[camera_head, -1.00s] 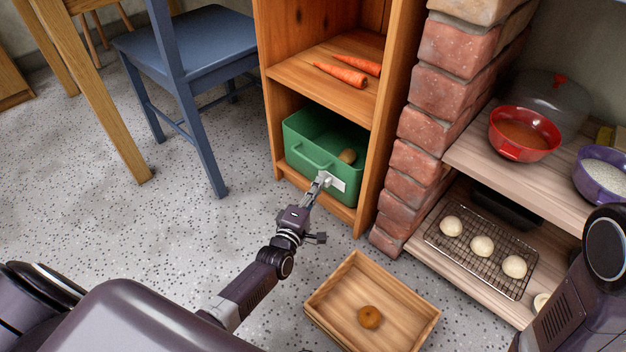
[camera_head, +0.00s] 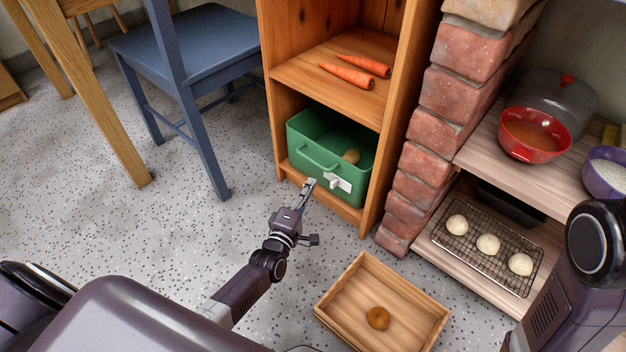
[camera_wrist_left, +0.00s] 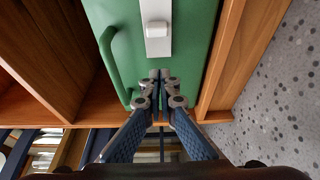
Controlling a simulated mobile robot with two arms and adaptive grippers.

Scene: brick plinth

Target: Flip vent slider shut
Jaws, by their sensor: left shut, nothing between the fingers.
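The vent slider is a white plate with a small raised white knob (camera_head: 334,182) on the front of a green bin (camera_head: 302,156). My left gripper (camera_head: 310,184) is shut and empty, just in front of the bin and to the left of the knob in the head view. In the left wrist view its fingertips (camera_wrist_left: 160,74) are together beyond the plate's lower end, apart from the knob. My right gripper is out of view.
The bin stands in the bottom of a wooden shelf (camera_head: 369,190) and holds a brown round item (camera_head: 351,156). Carrots (camera_head: 347,76) lie on the shelf above. A wooden tray (camera_head: 345,302) is on the floor. A brick pillar (camera_head: 431,155) stands right; a blue chair (camera_head: 190,50) stands left.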

